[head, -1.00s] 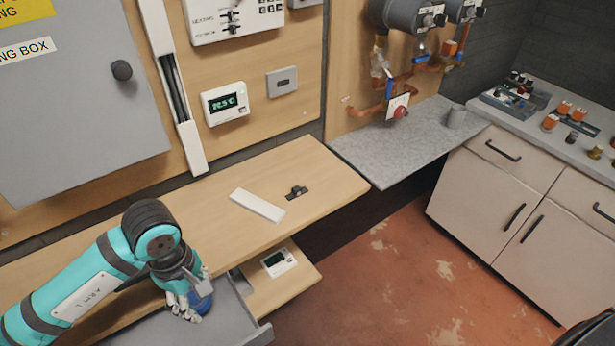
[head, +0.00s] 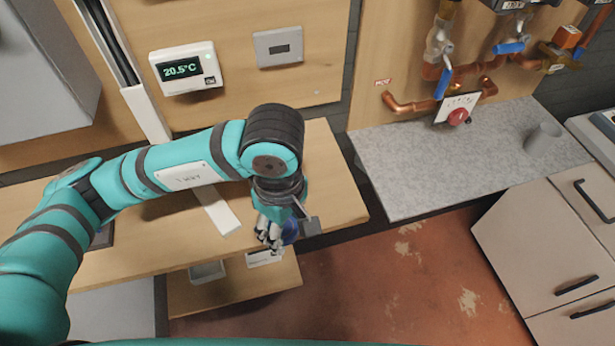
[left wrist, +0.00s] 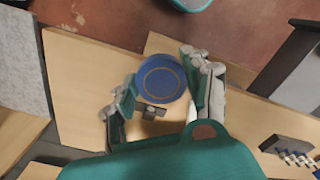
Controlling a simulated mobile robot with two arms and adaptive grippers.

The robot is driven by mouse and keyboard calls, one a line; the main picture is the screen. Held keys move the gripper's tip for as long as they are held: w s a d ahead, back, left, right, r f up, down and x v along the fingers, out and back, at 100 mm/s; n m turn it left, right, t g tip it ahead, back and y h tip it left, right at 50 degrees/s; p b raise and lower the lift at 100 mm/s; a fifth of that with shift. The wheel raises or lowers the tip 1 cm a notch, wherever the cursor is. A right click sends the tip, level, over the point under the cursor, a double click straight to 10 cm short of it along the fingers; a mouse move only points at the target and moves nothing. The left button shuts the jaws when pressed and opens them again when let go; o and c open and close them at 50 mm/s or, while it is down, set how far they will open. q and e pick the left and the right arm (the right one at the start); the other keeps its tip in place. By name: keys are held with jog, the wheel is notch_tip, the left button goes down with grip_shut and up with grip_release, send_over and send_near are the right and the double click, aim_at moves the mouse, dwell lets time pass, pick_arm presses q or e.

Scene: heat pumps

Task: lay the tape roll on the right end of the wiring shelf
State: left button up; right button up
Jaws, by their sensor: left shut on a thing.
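The blue tape roll (left wrist: 162,80) is held between the fingers of my left gripper (left wrist: 163,92), its round face showing in the left wrist view. In the head view my left gripper (head: 275,230) hides most of the roll (head: 290,231), leaving a blue edge visible. The wooden wiring shelf (head: 335,190) runs below the wall panel. The gripper and roll appear over its front edge near the right end; their height above it is unclear. My right gripper is out of view.
A white strip (head: 218,210) lies on the shelf, partly behind my arm. A small black part (left wrist: 150,112) shows beside the roll. A lower wooden shelf (head: 230,290) holds a white device (head: 264,258). A grey speckled counter (head: 440,165) stands to the right, across a gap.

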aim_at(317, 192)
pick_arm(q)
jog(key=w, duration=0.1)
jog(key=w+d+p, duration=0.1)
jog(key=w, duration=0.2)
jog(key=shift+w+d, duration=0.1)
jog(key=shift+d, duration=0.3)
jog(key=w+d, duration=0.1)
jog(key=w, duration=0.1)
jog(key=w+d+p, duration=0.1)
jog(key=w, duration=0.1)
jog(key=w+d+f+p, duration=0.1)
jog(key=w, duration=0.2)
jog(key=shift+d, duration=0.15)
jog(key=shift+w+d, duration=0.1)
jog(key=shift+w, duration=0.2)
jog(key=shift+w+f+p, duration=0.1)
jog(key=shift+f+p, duration=0.05)
jog(key=shift+p, duration=0.2)
notch_tip(317, 192, down, 3)
jog(key=shift+p, duration=0.8)
jog(key=shift+f, duration=0.15)
jog(key=shift+f+b, duration=0.25)
jog(key=shift+b, duration=0.1)
jog(key=o, duration=1.1)
jog(key=shift+r, duration=0.1)
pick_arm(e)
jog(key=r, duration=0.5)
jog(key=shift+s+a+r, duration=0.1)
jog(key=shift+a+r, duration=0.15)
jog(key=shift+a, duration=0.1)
